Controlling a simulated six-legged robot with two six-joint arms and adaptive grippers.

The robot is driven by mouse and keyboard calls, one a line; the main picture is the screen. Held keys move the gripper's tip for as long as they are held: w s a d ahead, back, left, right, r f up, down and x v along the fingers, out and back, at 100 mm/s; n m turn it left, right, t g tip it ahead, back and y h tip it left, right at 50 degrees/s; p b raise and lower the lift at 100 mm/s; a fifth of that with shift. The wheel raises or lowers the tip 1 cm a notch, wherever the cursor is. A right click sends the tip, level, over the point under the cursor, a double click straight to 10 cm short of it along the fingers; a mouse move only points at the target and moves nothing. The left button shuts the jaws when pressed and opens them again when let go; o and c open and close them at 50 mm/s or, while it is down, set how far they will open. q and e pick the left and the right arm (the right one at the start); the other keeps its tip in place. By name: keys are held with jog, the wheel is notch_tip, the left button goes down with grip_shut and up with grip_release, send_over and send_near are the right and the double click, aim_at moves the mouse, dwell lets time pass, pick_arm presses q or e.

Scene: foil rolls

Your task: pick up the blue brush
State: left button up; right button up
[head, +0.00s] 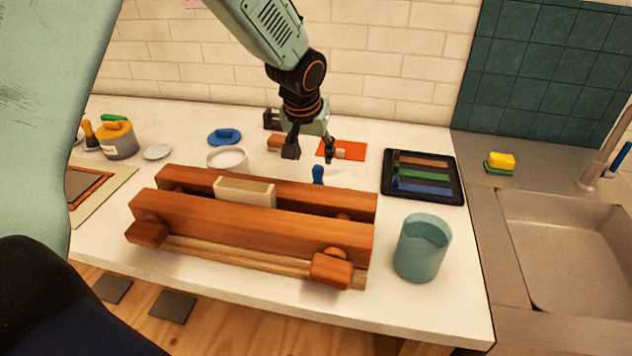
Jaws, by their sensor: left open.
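A small blue upright piece (318,175), perhaps the blue brush's handle, shows behind the wooden vise-like frame (255,221); its lower part is hidden by the frame. A flat blue round item with a raised grip (225,137) lies farther back left; I cannot tell whether it is a brush or a lid. My left gripper (311,152) points down over the back of the counter, its fingers apart and nothing visible held between them. In the picture it is just above the small blue piece; the gap in depth is unclear. My right gripper is not in view.
A teal cup (421,248) stands front right. A black tray (424,197) with coloured bars lies behind it. An orange mat (355,150) lies beside the gripper. A white round container (228,160) stands behind the frame. The sink (570,240) is at right.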

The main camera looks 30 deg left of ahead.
aim_at(318, 169)
pick_arm(q)
jog(key=shift+d+f, duration=0.45)
jog(key=shift+f, duration=0.25)
jog(key=x, duration=0.5)
jog(key=shift+w+a+f, duration=0.2)
jog(key=shift+f, duration=0.15)
jog(key=shift+s+d+r, duration=0.2)
jog(key=shift+d+r, duration=0.05)
jog(key=shift+d, duration=0.05)
jog(key=shift+w+a+f, duration=0.25)
jog(key=shift+f, duration=0.05)
jog(key=c, duration=0.5)
jog(key=shift+s+d+r, duration=0.2)
jog(key=shift+r, duration=0.05)
jog(key=c, duration=0.6)
jog(key=shift+w+a+f, duration=0.1)
jog(key=shift+w+a, duration=0.1)
grip_shut()
